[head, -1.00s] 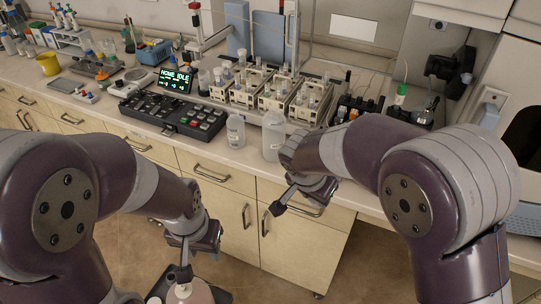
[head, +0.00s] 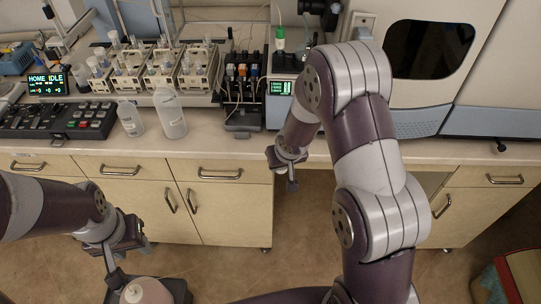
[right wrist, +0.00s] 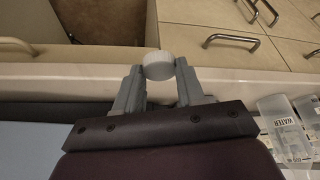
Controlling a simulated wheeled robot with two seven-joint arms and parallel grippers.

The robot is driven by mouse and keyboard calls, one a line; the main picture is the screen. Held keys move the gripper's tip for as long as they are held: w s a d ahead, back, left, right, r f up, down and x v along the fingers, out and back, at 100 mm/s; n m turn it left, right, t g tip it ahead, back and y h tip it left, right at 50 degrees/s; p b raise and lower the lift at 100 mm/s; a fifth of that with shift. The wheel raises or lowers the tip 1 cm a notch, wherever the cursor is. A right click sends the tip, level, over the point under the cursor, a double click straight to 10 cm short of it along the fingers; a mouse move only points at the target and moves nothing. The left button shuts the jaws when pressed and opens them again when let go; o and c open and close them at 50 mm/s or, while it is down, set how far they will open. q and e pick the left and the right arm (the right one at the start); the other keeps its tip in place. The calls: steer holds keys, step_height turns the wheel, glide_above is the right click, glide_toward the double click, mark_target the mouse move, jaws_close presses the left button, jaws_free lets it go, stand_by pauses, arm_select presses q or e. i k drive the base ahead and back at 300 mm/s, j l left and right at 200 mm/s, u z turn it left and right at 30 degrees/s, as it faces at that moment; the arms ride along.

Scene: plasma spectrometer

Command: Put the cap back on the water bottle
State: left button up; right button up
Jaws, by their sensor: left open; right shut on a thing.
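The water bottle (head: 171,113), clear and labelled WATER, stands upright near the front edge of the counter in the head view. It also shows at the right edge of the right wrist view (right wrist: 287,132). My right gripper (head: 291,183) is in front of the counter edge, to the right of the bottle and apart from it. In the right wrist view, my right gripper (right wrist: 160,76) is shut on a round white ribbed cap (right wrist: 159,66). My left gripper (head: 112,268) is low in front of the cabinets, open, with its fingertips hard to make out.
A smaller clear bottle (head: 130,119) stands left of the water bottle. A black control panel (head: 58,121) lies further left, with vial racks (head: 150,68) behind. A pump unit (head: 243,90) and a large spectrometer (head: 415,65) are to the right. The counter front between bottles and pump unit is clear.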

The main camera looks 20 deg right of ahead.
mark_target(166, 99)
steer(key=i+l+u, duration=0.1)
steer(key=u, duration=0.3)
steer(key=i+l+u, duration=0.1)
steer(key=u, duration=0.25)
steer(key=i+l+u, duration=0.1)
steer(key=u, duration=0.3)
steer(key=l, duration=0.05)
